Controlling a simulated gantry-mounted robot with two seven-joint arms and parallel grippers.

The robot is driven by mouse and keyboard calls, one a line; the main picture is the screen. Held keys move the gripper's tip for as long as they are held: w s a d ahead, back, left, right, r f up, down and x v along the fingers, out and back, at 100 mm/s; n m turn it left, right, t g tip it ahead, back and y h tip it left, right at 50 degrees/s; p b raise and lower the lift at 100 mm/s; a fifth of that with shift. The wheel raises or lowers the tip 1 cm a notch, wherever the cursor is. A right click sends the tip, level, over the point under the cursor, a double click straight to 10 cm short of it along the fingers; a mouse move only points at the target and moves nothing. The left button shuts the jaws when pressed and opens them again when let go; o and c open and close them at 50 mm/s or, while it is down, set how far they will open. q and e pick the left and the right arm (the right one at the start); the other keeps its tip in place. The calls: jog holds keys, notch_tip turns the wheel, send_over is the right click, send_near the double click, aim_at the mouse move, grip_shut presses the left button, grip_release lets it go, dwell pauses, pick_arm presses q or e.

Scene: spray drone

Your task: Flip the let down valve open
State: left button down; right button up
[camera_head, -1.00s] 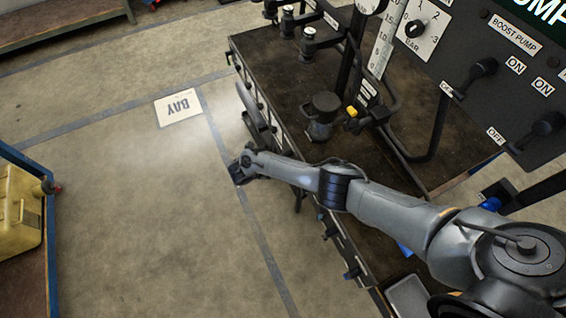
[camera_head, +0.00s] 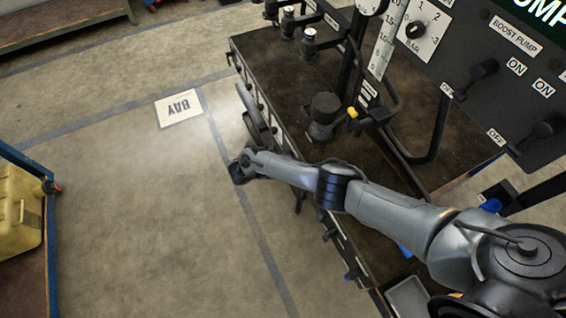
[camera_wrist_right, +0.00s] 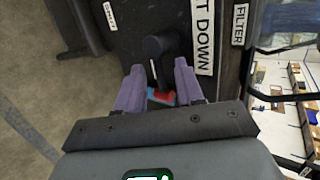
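My right arm reaches in from the right in the head view, with its wrist end and gripper (camera_head: 242,166) at the near-left edge of the dark bench. In the right wrist view, the gripper (camera_wrist_right: 160,85) has two purple fingers spread apart. A black valve lever (camera_wrist_right: 157,62) points down between them, beside a white label (camera_wrist_right: 203,38) whose visible part reads "T DOWN". A small red and blue piece (camera_wrist_right: 160,96) shows between the fingers near the palm. I see a gap between lever and fingers; contact cannot be told. The lever is not distinguishable in the head view. My left gripper is out of view.
The bench top (camera_head: 290,85) carries a black fitting (camera_head: 324,115) and a yellow-tipped part (camera_head: 352,112). A control panel (camera_head: 500,70) with switches stands at the right.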

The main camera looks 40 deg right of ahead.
jog(key=p+v, duration=0.2)
jog(key=v, duration=0.8)
jog(key=shift+a+r, duration=0.25)
